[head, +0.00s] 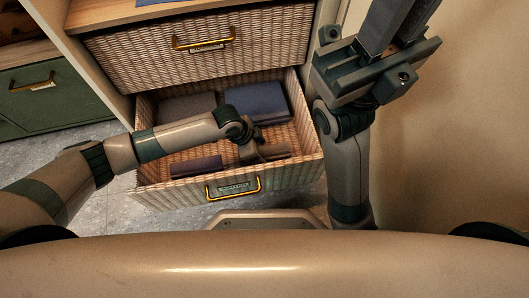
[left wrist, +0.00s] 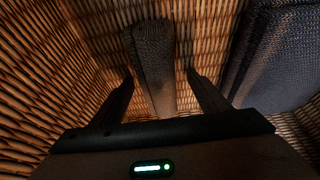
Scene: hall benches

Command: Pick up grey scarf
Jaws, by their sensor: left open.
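The grey scarf (left wrist: 152,50) is a narrow, long folded piece lying on the wicker floor of the open drawer (head: 182,189). In the left wrist view it runs between the two spread fingers of my left gripper (left wrist: 160,75), with gaps on both sides. In the head view my left gripper (head: 260,154) reaches down inside the drawer's right front part, and it partly hides the scarf (head: 276,151). My right gripper (head: 392,40) is raised at the upper right, away from the drawer; its jaw opening is unclear.
The drawer also holds a dark grey folded cloth (head: 187,107), a blue folded cloth (head: 262,101) and a small purple folded piece (head: 195,167). A shut wicker drawer (head: 140,52) is above. A wall (head: 470,150) stands at the right, and a green drawer front (head: 40,95) at the left.

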